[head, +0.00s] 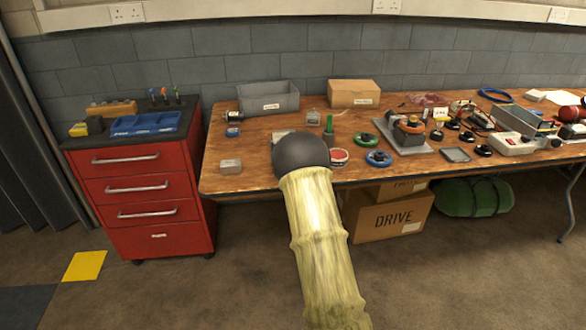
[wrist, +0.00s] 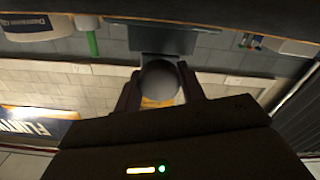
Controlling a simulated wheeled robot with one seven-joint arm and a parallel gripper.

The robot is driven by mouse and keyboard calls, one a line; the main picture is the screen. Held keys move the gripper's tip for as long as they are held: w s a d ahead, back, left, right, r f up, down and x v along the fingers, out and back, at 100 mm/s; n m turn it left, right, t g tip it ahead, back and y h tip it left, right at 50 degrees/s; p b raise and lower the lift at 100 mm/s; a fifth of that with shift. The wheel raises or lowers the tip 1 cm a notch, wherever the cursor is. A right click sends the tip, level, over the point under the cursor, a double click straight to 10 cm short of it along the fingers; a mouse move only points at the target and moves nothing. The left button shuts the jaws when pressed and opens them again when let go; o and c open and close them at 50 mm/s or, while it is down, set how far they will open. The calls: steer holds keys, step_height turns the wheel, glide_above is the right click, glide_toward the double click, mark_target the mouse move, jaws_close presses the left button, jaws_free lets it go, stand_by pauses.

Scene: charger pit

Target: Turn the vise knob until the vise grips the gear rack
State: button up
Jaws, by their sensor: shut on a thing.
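In the wrist view my gripper (wrist: 160,88) has its two dark fingers on either side of a round grey knob (wrist: 159,75) and is shut on it. A flat grey body, seemingly the vise (wrist: 160,38), lies just beyond the knob; its jaws cannot be made out. In the head view my arm's dark round joint and pale sleeve cover the gripper and the knob. A small grey piece (head: 281,136) shows at the left of that joint; I cannot tell if it is part of the vise. I cannot make out the gear rack in either view.
The wooden bench (head: 240,180) carries a grey bin (head: 268,98), a cardboard box (head: 354,93), a green ring (head: 365,139), a blue ring (head: 378,158) and many tools at the right. A red drawer cabinet (head: 150,187) stands left.

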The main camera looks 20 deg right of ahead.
steer(key=m+b, duration=0.1)
steer(key=m, duration=0.1)
steer(key=m+b, duration=0.1)
steer(key=shift+s+d+f+m, duration=0.1)
steer(key=shift+f+m, duration=0.2)
steer(key=shift+m, duration=0.1)
steer(key=m+b, duration=0.1)
steer(key=m, duration=0.2)
steer(key=shift+m, duration=0.3)
steer(key=m+b, duration=0.2)
steer(key=m, duration=0.1)
steer(key=shift+m, duration=0.3)
steer(key=m+b, duration=0.1)
steer(key=m, duration=0.2)
steer(key=shift+f+m, duration=0.1)
steer(key=shift+m, duration=0.2)
steer(key=m+b, duration=0.1)
steer(key=m, duration=0.5)
steer(key=m+b, duration=0.1)
steer(key=m, duration=0.2)
steer(key=shift+m, duration=1.9)
